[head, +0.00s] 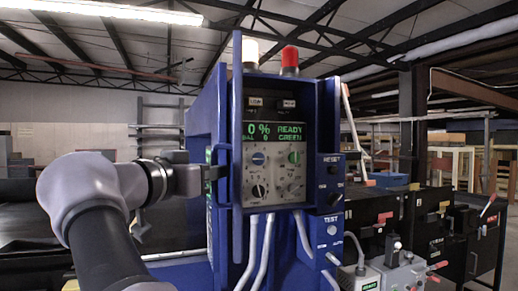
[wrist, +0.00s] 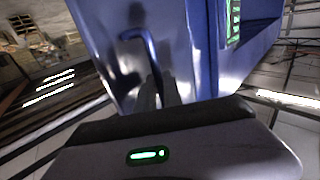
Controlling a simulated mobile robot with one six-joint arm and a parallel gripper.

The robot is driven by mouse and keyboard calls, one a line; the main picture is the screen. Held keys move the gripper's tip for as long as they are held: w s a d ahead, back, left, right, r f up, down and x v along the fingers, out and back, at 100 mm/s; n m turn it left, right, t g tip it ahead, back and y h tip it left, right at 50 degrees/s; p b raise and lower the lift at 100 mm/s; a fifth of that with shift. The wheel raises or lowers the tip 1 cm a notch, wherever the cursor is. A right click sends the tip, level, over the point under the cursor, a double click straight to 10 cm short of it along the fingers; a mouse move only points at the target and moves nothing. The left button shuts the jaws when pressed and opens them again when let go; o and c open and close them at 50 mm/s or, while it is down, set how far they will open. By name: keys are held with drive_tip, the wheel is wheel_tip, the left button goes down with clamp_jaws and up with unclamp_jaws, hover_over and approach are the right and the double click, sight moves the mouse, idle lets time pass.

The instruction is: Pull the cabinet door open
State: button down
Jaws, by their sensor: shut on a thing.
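The blue cabinet (head: 310,100) stands at the centre of the head view, its front panel with dials and a green-lettered screen uncovered. Its blue door (head: 237,110) appears nearly edge-on at the left of the panel, standing out from the front. My gripper (head: 219,172) reaches in from the left at the door's outer side. In the wrist view, the door (wrist: 184,35) fills the middle and carries a bent blue handle (wrist: 134,34). The dark fingers of my gripper (wrist: 160,95) are shut on the handle's near end; the exact contact is partly hidden.
A white lamp (head: 250,50) and a red lamp (head: 290,58) sit on top of the cabinet. Grey cables (head: 302,235) hang below the panel. A control box (head: 330,183) adjoins its right side. Dark drawer units (head: 375,205) stand farther right. A dark surface lies at the left.

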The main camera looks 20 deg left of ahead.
drive_tip(key=shift+a+p, duration=0.35)
drive_tip(key=shift+p, duration=0.1)
drive_tip(key=shift+h, duration=0.3)
drive_tip(key=c, duration=1.5)
unclamp_jaws()
drive_tip(key=v, duration=1.7)
drive_tip(key=shift+s+r, duration=0.1)
drive_tip(key=shift+s, duration=0.15)
